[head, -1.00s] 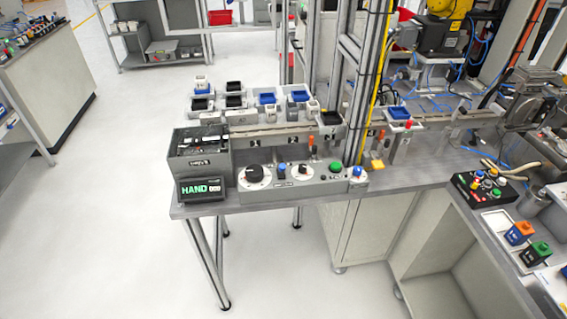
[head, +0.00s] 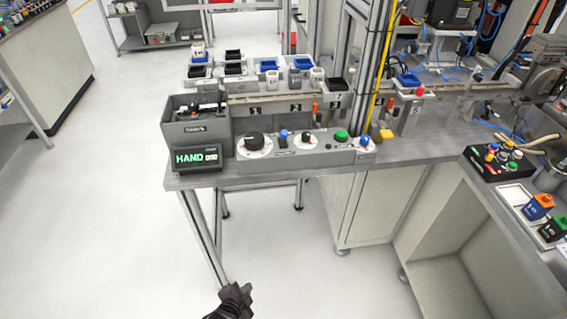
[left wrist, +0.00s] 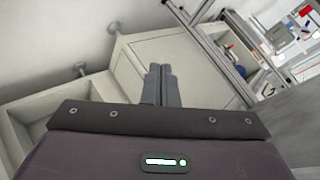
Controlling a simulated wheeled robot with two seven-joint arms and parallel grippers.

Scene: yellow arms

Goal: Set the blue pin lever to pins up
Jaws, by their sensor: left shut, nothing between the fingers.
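Two blue-topped controls stand on the grey control panel (head: 320,157) at the table's front edge. One blue knob (head: 284,134) sits between the two black dials. The other blue knob (head: 364,141) sits at the panel's right end, on a white plate. I cannot tell which one is the pin lever, nor read its setting. My left gripper (head: 240,291) is at the bottom of the head view, well below and in front of the panel, touching nothing. Its fingers (left wrist: 160,72) are shut together and empty in the left wrist view. My right gripper is out of view.
A display reading HAND (head: 196,159) stands left of the panel. An aluminium post (head: 366,80) rises behind the panel. The floor in front is clear.

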